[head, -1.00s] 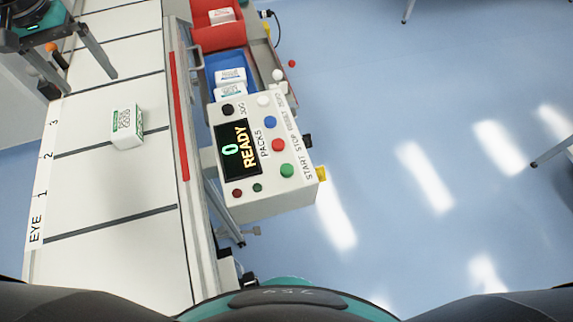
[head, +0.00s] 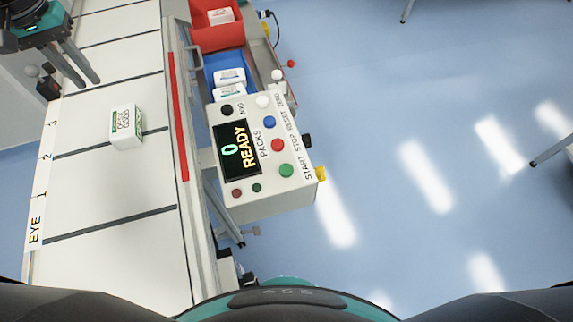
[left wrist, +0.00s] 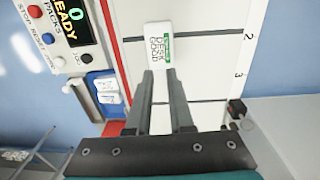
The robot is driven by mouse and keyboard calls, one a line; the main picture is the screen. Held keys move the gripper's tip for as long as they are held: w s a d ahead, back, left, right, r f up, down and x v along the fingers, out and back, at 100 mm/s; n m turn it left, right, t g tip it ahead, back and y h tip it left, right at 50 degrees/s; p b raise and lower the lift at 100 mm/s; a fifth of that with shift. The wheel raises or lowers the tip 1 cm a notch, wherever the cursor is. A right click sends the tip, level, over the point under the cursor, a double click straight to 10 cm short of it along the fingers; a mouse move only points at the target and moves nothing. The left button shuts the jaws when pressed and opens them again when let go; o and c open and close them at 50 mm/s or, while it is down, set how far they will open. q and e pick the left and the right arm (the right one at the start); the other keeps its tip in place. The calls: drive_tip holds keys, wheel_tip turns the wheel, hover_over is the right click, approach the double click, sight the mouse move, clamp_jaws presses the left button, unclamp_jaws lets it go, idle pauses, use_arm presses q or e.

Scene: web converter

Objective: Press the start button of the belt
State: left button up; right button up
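The control box (head: 245,203) stands beside the belt (head: 110,185). Its display (head: 237,150) reads 0 and READY. The green start button (head: 286,170) is on its face near the START label, with the red stop button (head: 278,145) above it. Nothing touches them. The left wrist view shows part of the display (left wrist: 70,18) and the red button (left wrist: 34,11), not the green start button. My left gripper (head: 90,82) is over the belt at the upper left, away from the box. Its fingers are empty, with a narrow gap between them (left wrist: 160,72). My right gripper is out of view.
A white and green carton (head: 125,127) lies on the belt, beyond my left fingertips in the wrist view. A red bin (head: 222,38) and a blue bin (head: 233,62) holding white packs sit above the control box. Open floor (head: 400,130) lies to the right.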

use_arm(q)
clamp_jaws()
drive_tip(key=shift+d, duration=0.1)
idle(0.8)
